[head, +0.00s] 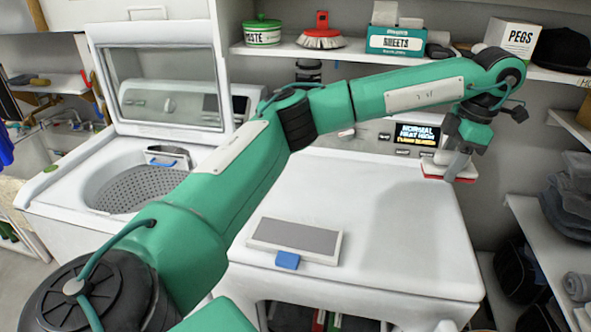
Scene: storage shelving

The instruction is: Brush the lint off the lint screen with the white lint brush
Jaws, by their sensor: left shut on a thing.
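The lint screen (295,238) is a flat grey panel in a white frame with a blue tab. It lies on the white top of the dryer (400,235), near its front left. My left arm reaches across the picture to the right. My left gripper (461,157) is at the back right of the dryer top, well away from the screen, shut on the white lint brush (434,168). The brush has a red strip along its underside; the gripper partly hides it. I cannot tell whether the brush touches the dryer top. My right gripper is not in view.
An open top-loading washer (45,193) stands at the left. A shelf (350,52) above the dryer holds a green tub (262,33), a red brush (321,34), a sheets box (395,41) and a pegs box (510,36). Shelves with folded cloth (570,200) stand at the right.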

